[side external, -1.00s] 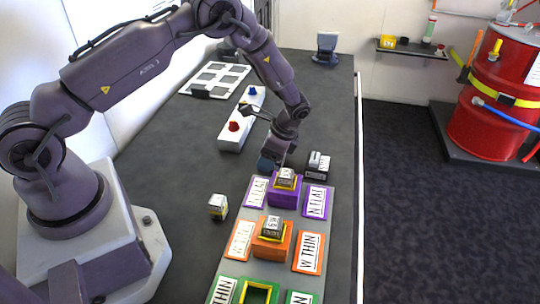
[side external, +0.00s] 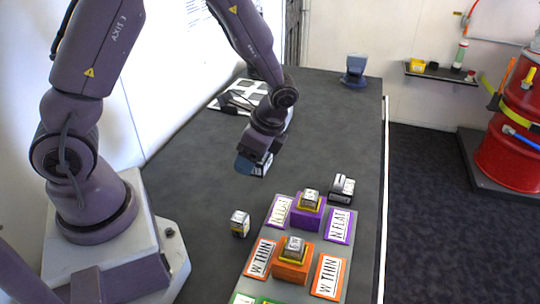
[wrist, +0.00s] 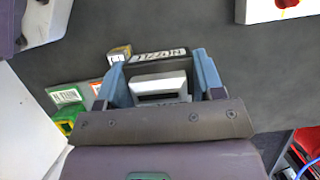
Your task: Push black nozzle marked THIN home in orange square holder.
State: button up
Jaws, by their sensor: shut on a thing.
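The orange square holder (side external: 291,271) stands on the grey board between two W THIN cards. A dark nozzle with a pale labelled top (side external: 294,246) sits in its yellow-rimmed opening and rises above the rim; its marking is too small to read. My gripper (side external: 254,163) is above the table, behind and left of the holder and apart from it. A grey slotted part (wrist: 160,88) shows between the blue fingers.
A purple holder (side external: 308,217) with its own nozzle stands behind the orange one. A small labelled block (side external: 240,223) lies left of the board, and a black block (side external: 342,188) right of the purple holder. A green holder (wrist: 66,120) shows in the wrist view.

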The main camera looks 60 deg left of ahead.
jog(key=shift+s+d+r, duration=0.2)
jog(key=shift+s, duration=0.2)
jog(key=w+d+m, duration=0.1)
jog(key=d+m, duration=0.1)
jog(key=d, duration=0.8)
notch_tip(320, 180, up, 2)
jog(key=n, duration=0.2)
send_over(288, 242)
jog(key=shift+w+d, duration=0.15)
jog(key=shift+w, duration=0.05)
jog(key=shift+s, duration=0.1)
jog(key=shift+f, duration=3.8)
jog(key=shift+f, duration=0.35)
jog(key=o, duration=1.2)
jog(key=shift+r, duration=0.2)
